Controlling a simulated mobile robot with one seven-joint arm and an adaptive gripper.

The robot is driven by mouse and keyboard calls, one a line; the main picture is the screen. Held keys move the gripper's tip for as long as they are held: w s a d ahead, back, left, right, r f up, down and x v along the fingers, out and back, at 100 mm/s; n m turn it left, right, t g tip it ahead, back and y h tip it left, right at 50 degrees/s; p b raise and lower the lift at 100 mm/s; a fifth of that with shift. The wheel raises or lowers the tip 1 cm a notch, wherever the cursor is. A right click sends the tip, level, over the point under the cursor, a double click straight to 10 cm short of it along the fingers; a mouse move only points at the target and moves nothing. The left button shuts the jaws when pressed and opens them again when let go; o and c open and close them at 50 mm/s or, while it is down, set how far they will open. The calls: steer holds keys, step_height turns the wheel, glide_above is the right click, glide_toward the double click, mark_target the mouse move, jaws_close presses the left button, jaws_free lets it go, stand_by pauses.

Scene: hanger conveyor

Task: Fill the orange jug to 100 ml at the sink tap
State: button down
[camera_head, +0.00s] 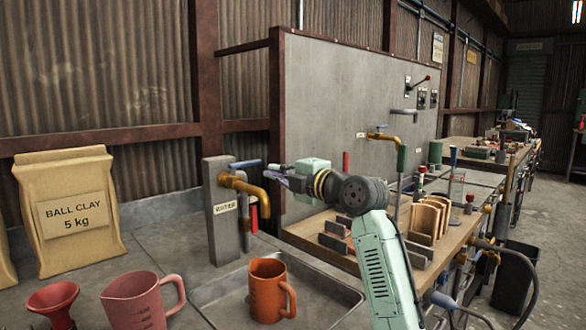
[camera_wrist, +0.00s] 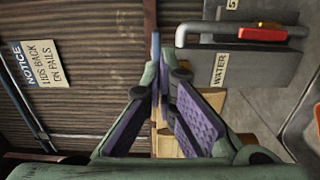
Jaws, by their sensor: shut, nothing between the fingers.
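The orange jug (camera_head: 268,292) stands upright in the sink basin (camera_head: 335,297), handle to the right, below the spout of the brass tap (camera_head: 243,187). No water stream shows, and the jug's inside level cannot be seen. The tap sits on a grey post (camera_head: 221,212) and has a blue lever (camera_head: 245,163) on top. My gripper (camera_head: 272,170) is shut and empty, its fingertips close to the lever's right end. In the wrist view the fingertips (camera_wrist: 157,65) meet in front of a blue strip, probably the lever; contact cannot be told.
A pink jug (camera_head: 138,302), a red funnel (camera_head: 55,303) and a ball clay bag (camera_head: 70,210) stand on the left counter. A red handle (camera_head: 253,217) hangs beside the spout. A wooden bench (camera_head: 425,265) with wooden and grey parts lies to the right.

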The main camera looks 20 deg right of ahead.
mark_target(256, 164)
steer(key=p+x, duration=0.1)
steer(key=x, duration=0.5)
steer(key=shift+d+p, duration=0.1)
steer(key=shift+p, duration=0.3)
steer(key=shift+w+r, duration=0.15)
steer(key=shift+w, duration=0.25)
